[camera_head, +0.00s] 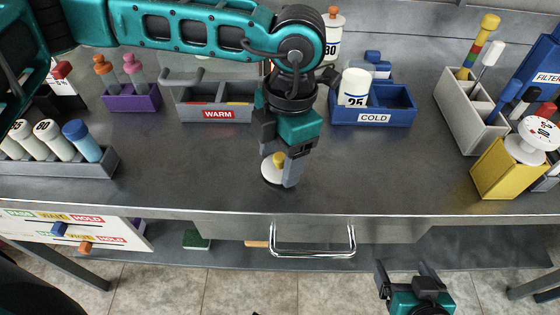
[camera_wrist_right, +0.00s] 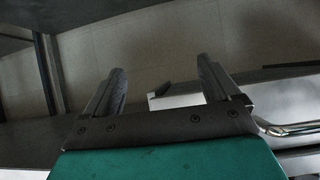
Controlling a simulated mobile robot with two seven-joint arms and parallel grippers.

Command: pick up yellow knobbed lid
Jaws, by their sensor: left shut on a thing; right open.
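The yellow knobbed lid (camera_head: 272,172) is a pale disc with a yellow knob, low over the table top near its front edge, in the head view. My left gripper (camera_head: 282,165) reaches down from above and is shut on the lid's knob. The fingers hide part of the lid, and I cannot tell whether the lid touches the table. My right gripper (camera_head: 408,272) is open and empty in front of the table, below its edge. Its two fingers also show in the right wrist view (camera_wrist_right: 160,90), with nothing between them.
A grey WARM bin (camera_head: 188,112) and a blue COLD bin (camera_head: 400,119) stand behind the left gripper. A purple holder (camera_head: 132,102) and a bottle rack (camera_head: 98,168) are at left. A drawer handle (camera_head: 312,254) juts out in front.

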